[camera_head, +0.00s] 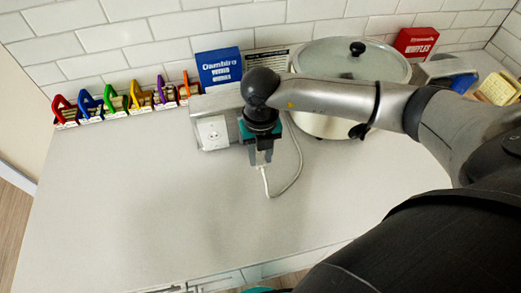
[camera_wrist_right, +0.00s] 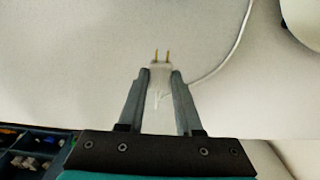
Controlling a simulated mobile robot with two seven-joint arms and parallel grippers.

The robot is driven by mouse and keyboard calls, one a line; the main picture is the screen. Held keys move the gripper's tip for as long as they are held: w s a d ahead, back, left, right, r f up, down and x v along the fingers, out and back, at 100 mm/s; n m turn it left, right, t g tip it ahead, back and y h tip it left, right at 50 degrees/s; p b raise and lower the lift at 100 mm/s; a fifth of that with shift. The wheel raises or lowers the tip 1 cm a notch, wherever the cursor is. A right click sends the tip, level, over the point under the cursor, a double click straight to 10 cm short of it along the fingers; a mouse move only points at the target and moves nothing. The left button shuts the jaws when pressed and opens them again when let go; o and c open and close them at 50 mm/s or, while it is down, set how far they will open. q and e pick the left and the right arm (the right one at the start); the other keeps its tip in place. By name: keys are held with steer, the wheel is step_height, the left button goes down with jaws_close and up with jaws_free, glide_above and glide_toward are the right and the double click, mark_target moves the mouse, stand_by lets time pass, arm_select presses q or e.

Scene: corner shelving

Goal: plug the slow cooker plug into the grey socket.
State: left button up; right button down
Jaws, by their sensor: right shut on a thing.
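The plug (camera_wrist_right: 160,74) is white with two brass prongs pointing away from my right gripper (camera_wrist_right: 160,80). That gripper is shut on the plug's body. In the head view my right gripper (camera_head: 261,158) hangs over the counter, in front and to the right of the white socket face (camera_head: 212,132). The socket is on a grey box (camera_head: 200,104) by the back wall. The plug is apart from the socket. The slow cooker (camera_head: 318,124) is white with a glass lid and stands behind my right arm. Its white cord (camera_head: 299,165) loops to the plug. My left gripper is not seen.
Several coloured clip-like items (camera_head: 110,103) line the wall at left. A blue box (camera_head: 218,68) and a red box (camera_head: 416,43) stand at the back. The counter (camera_head: 140,200) is clear at the front and left. A dark compartmented tray (camera_wrist_right: 32,148) shows at lower left.

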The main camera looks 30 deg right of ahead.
steer(key=shift+w+d+f+b, duration=0.1)
steer(key=shift+w+d+b, duration=0.15)
steer(key=shift+w+b, duration=0.65)
steer(key=shift+w+d+b, duration=0.25)
steer(key=shift+w+b, duration=0.2)
steer(key=shift+w, duration=0.8)
steer(key=shift+w+d+b, duration=0.2)
steer(key=shift+w+b, duration=0.15)
steer(key=shift+w, duration=0.3)
steer(key=shift+w+d+r+b, duration=0.1)
steer(key=shift+w+d+b, duration=0.1)
steer(key=shift+w+b, duration=0.4)
steer(key=shift+w+d+r+b, duration=0.15)
steer(key=shift+w+b, duration=0.1)
steer(key=shift+w, duration=0.5)
steer(key=c, duration=0.5)
jaws_free()
steer(key=shift+f, duration=0.1)
step_height(320, 180, up, 15)
